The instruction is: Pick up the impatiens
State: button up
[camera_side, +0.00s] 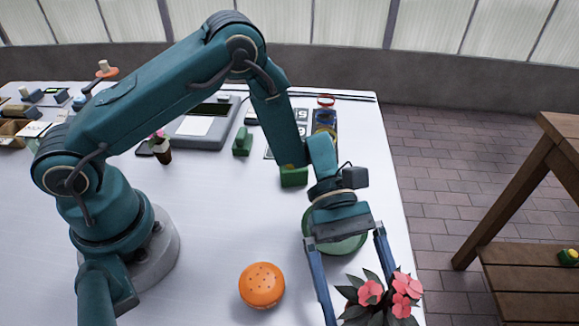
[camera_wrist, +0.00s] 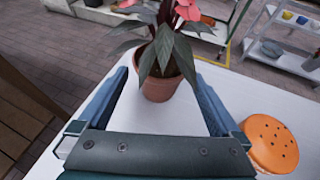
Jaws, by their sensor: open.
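The impatiens (camera_side: 371,294) has pink flowers and dark leaves and stands at the table's front right in the side view. In the wrist view the impatiens (camera_wrist: 166,55) stands upright in a terracotta pot (camera_wrist: 162,86). My gripper (camera_side: 368,308) is open, with one blue finger to each side of the plant. In the wrist view the gripper (camera_wrist: 165,85) has its fingers reaching along both sides of the pot, with gaps visible between. The pot is out of sight in the side view.
An orange round object with dark holes (camera_side: 262,285) sits left of my gripper. A green round dish (camera_side: 336,243) lies under my wrist. A small potted flower (camera_side: 161,148) and a green block (camera_side: 293,176) stand farther back. The table's right edge is close to the plant.

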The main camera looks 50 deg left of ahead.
aim_at(369, 324)
jog(key=shift+x, duration=1.65)
jog(key=shift+c, duration=0.3)
jog(key=c, duration=1.3)
jog(key=shift+r, duration=0.15)
